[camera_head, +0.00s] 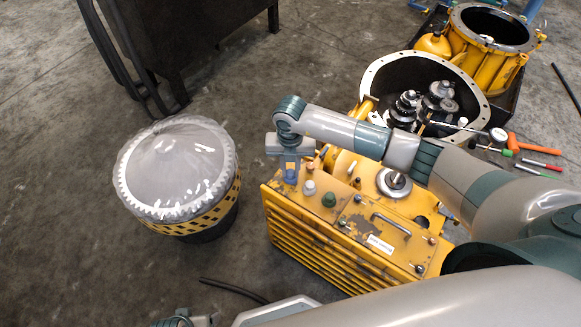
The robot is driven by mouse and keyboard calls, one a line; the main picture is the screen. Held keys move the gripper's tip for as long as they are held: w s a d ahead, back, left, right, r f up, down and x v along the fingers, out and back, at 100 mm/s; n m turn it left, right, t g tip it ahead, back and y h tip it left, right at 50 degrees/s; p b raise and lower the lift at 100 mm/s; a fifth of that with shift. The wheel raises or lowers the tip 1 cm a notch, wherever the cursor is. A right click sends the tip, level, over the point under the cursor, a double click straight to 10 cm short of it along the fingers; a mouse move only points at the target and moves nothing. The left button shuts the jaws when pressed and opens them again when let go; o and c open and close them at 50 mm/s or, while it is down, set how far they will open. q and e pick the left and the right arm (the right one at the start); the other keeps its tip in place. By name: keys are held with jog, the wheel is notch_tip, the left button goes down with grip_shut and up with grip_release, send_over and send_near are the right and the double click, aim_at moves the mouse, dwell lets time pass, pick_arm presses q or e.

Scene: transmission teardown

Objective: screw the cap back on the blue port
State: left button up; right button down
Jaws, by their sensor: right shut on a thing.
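The yellow transmission housing (330,248) stands in the middle of the camera_head view. My right gripper (290,172) points down over the left back corner of its top and is shut on a small blue piece (290,178), which looks like the cap at the blue port. The fingers cover most of it, so I cannot tell cap from port or whether the cap sits straight. A white cap (309,187) and a green cap (329,200) stand just to the right on the same top. My left gripper's fingers are not in view.
A wrapped drum (177,170) with a yellow-black band stands left of the housing. Behind are an open round casing (375,82) with gears and another yellow casing (490,52). Tools, including an orange-handled one (530,146), lie at right. My right arm crosses above the housing.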

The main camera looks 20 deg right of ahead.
jog(key=m+p, duration=0.2)
jog(key=m, duration=0.1)
jog(key=shift+r+m+p, duration=0.25)
jog(key=shift+m+p, duration=0.05)
jog(key=shift+m, duration=0.4)
jog(key=shift+f+m, duration=0.2)
jog(key=shift+m, duration=0.1)
jog(key=shift+r+m+p, duration=0.2)
jog(key=shift+m+p, duration=0.9)
jog(key=shift+p, duration=0.1)
jog(key=shift+m+p, duration=0.65)
jog(key=shift+m, duration=0.45)
jog(key=shift+f+m, duration=0.25)
jog(key=shift+m, duration=0.15)
